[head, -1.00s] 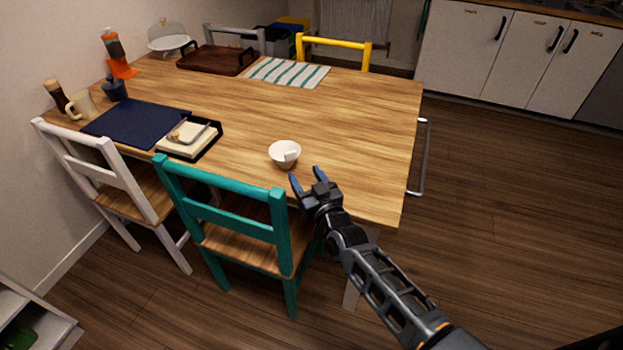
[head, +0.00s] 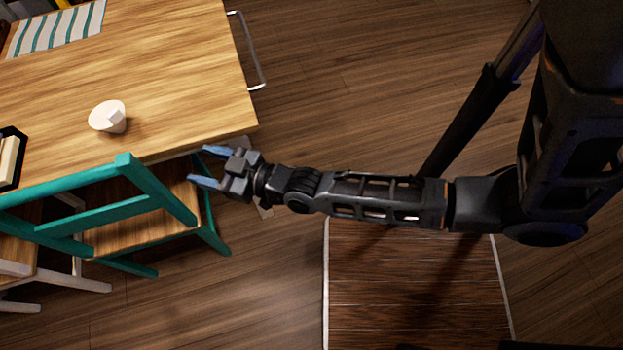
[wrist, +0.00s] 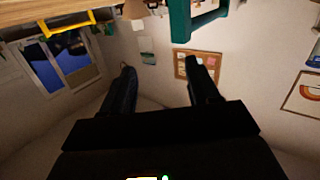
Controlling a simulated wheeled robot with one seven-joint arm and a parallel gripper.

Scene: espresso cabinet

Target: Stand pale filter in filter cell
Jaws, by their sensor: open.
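My gripper (head: 207,167) is open and empty in the head view, beside the table's near edge and the teal chair. Its spread fingers also show in the wrist view (wrist: 162,84) with nothing between them. A small white cup (head: 106,117) stands on the table, left of and apart from my gripper. A pale piece (head: 115,118) shows at the cup; I cannot tell whether it is the pale filter. I cannot make out a filter cell in either current view.
The wooden table (head: 180,65) is mostly clear around the cup. The teal chair (head: 130,215) stands at its near edge, close to my gripper. A metal rail (head: 250,50) projects from the table's right side. A black tray (head: 12,150) is cut off at the left edge.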

